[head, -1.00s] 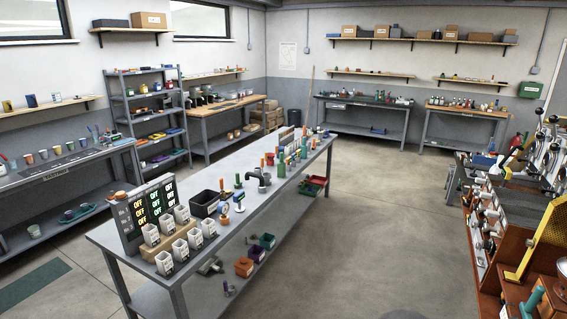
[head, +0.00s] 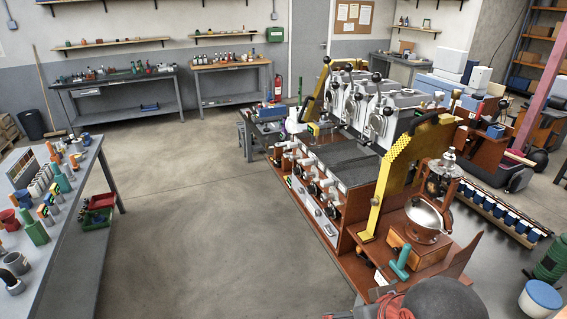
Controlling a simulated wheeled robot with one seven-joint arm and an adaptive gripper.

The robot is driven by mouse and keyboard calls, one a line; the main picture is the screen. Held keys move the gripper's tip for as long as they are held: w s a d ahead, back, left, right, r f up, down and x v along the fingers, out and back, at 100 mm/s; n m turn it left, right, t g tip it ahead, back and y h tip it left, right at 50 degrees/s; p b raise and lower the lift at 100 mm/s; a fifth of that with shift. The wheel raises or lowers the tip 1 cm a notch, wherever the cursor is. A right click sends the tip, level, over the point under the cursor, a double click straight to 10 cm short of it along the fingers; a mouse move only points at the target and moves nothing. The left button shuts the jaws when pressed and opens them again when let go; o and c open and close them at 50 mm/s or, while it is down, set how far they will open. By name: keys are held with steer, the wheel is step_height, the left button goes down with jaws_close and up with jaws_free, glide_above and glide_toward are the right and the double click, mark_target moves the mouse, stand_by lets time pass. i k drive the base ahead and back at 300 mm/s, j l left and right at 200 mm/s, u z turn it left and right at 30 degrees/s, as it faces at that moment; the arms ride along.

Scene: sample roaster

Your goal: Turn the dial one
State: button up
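The sample roaster (head: 345,163) stands right of centre in the head view, a long reddish-brown machine with a dark top and pale upright parts behind. Several small round fittings (head: 313,187) line its left-facing front. They are too small to tell which is a dial or how any dial is set. A yellow perforated guard (head: 385,185) rises at its near end. My gripper does not show. A dark rounded shape at the bottom edge may be part of my arm.
A grey workbench (head: 75,240) with bottles and cups is at left. Open concrete floor (head: 200,205) lies between bench and roaster. A green canister (head: 552,259) stands at right.

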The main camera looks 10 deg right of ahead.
mark_target(292, 158)
steer(key=i+j+z, duration=0.25)
steer(key=i+j, duration=0.15)
steer(key=i, duration=0.5)
steer(key=i+j+z, duration=0.25)
steer(key=i+j, duration=0.35)
steer(key=i, duration=0.3)
steer(key=i+j+z, duration=0.25)
steer(key=i+j, duration=0.5)
steer(key=i, duration=0.05)
